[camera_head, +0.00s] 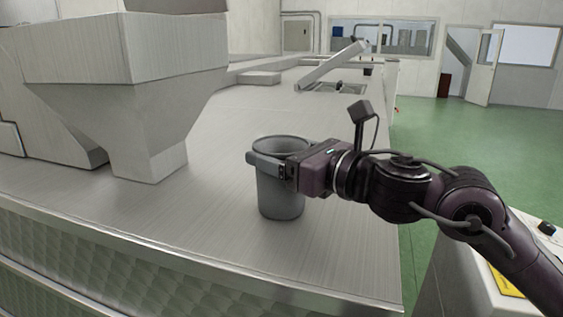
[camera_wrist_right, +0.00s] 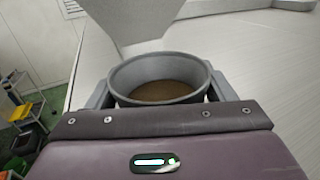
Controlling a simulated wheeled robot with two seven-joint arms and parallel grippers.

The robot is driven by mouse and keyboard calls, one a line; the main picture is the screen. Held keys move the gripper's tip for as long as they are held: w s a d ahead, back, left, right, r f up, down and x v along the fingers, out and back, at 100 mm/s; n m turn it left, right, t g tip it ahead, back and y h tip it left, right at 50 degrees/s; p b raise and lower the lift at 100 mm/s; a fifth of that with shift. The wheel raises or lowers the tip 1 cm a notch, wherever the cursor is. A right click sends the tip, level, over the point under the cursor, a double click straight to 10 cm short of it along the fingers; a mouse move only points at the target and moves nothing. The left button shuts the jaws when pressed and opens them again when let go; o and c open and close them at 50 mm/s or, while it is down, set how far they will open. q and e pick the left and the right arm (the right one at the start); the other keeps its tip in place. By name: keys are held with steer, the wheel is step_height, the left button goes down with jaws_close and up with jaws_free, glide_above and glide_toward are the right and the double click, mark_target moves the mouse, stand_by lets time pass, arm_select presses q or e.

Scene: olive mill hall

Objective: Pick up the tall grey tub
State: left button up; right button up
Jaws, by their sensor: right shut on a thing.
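The tall grey tub (camera_head: 281,198) stands upright on the brushed metal counter in the head view. My right gripper (camera_head: 268,167) reaches in from the right and is shut on the tub, its fingers on opposite sides just below the rim. In the right wrist view the tub (camera_wrist_right: 160,70) sits between the two fingers (camera_wrist_right: 160,94), and its brown inside shows. The tub's base appears to be on or very close to the counter; I cannot tell which. My left gripper is not in view.
A metal hopper (camera_head: 150,100) stands on the counter (camera_head: 170,215) left of the tub. The counter's front edge (camera_head: 200,264) is near. The counter behind the tub is clear up to a raised flap (camera_head: 333,64). Green floor (camera_head: 450,135) lies to the right.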

step_height(320, 180, up, 20)
steer(key=b, duration=0.2)
steer(key=shift+d, duration=0.15)
stand_by(1.0)
